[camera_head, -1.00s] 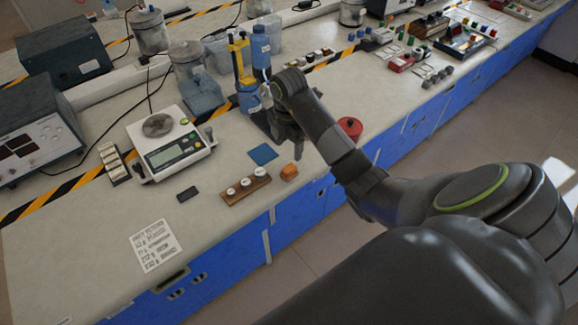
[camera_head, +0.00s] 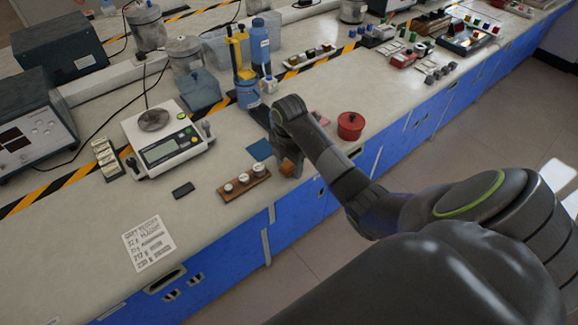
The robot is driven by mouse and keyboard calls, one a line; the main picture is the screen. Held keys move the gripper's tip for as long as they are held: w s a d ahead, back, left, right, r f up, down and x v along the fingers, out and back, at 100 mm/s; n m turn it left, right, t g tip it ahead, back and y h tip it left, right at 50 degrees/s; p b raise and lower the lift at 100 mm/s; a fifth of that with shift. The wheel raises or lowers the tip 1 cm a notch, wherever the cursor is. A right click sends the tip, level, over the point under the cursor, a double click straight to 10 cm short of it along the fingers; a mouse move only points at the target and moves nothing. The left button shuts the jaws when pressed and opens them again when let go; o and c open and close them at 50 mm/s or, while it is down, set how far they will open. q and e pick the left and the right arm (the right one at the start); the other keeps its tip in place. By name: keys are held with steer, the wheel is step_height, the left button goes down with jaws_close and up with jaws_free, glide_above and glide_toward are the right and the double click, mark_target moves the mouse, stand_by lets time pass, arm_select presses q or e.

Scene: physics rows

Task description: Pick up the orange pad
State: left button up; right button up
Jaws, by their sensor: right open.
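The orange pad (camera_head: 287,168) is a small orange block on the bench near its front edge, just right of a wooden strip with white-capped jars. My right gripper (camera_head: 291,160) points down over the pad, with its fingers at the pad and hiding part of it. The gripper is open; whether the fingers touch the pad cannot be told. My left gripper is out of view.
The wooden strip (camera_head: 245,184) with jars stands close on the left. A flat blue square (camera_head: 259,150) lies behind it. A red pot (camera_head: 350,125) stands to the right, and a pink piece (camera_head: 320,118) is partly hidden behind my arm. A scale (camera_head: 166,146) stands further left.

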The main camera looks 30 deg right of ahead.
mark_target(289, 163)
steer(key=c, duration=1.1)
steer(key=shift+o, duration=0.2)
step_height(289, 163, up, 6)
steer(key=shift+w+f, duration=0.1)
steer(key=shift+f, duration=0.1)
step_height(289, 163, up, 2)
steer(key=p, duration=0.2)
steer(key=shift+r+p, duration=0.2)
steer(key=shift+p, duration=0.15)
steer(key=shift+r+p, duration=1)
steer(key=shift+o, duration=1.4)
steer(key=shift+c, duration=1)
